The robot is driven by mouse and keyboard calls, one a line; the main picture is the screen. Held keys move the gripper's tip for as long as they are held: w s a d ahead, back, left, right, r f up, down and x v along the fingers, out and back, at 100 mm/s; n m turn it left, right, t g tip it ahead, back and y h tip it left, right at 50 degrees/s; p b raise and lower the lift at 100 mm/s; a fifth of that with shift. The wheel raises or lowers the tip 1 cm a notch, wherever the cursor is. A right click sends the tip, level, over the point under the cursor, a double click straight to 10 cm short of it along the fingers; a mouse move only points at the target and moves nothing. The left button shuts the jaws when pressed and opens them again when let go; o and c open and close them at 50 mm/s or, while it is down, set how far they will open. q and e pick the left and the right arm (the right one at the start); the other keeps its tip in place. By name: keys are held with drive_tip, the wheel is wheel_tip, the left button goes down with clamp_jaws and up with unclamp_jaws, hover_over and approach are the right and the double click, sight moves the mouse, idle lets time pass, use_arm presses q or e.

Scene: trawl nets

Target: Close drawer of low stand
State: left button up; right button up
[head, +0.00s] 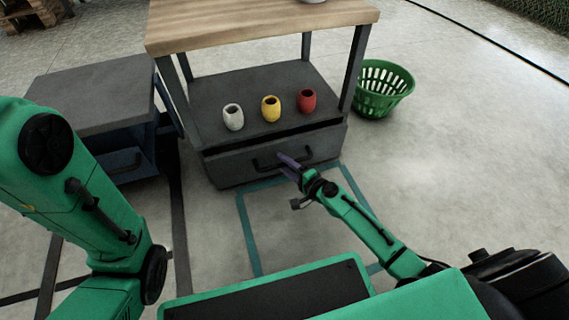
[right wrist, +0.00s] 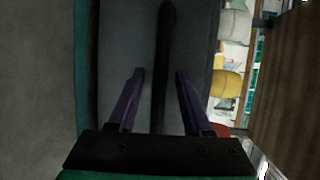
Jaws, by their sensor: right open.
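The low stand (head: 245,92) is dark grey, with a drawer (head: 232,166) in its front. A dark gap shows above the drawer front, so it stands slightly open. A dark bar handle (head: 265,165) is on the drawer front. My right gripper (head: 288,164) is open at the right part of this handle. In the right wrist view the handle (right wrist: 164,60) runs between the two purple fingers (right wrist: 158,88), with space on both sides. My left arm shows at the left of the head view, but its gripper is out of the picture.
White (head: 233,117), yellow (head: 271,108) and red (head: 306,100) cups stand on the low stand under a wood-topped table (head: 260,25). A grey cabinet (head: 95,90) is at the left. A green basket (head: 383,88) is at the right. Floor in front is clear.

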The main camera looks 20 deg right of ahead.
clamp_jaws()
drive_tip(key=shift+w, duration=0.1)
idle(1.4)
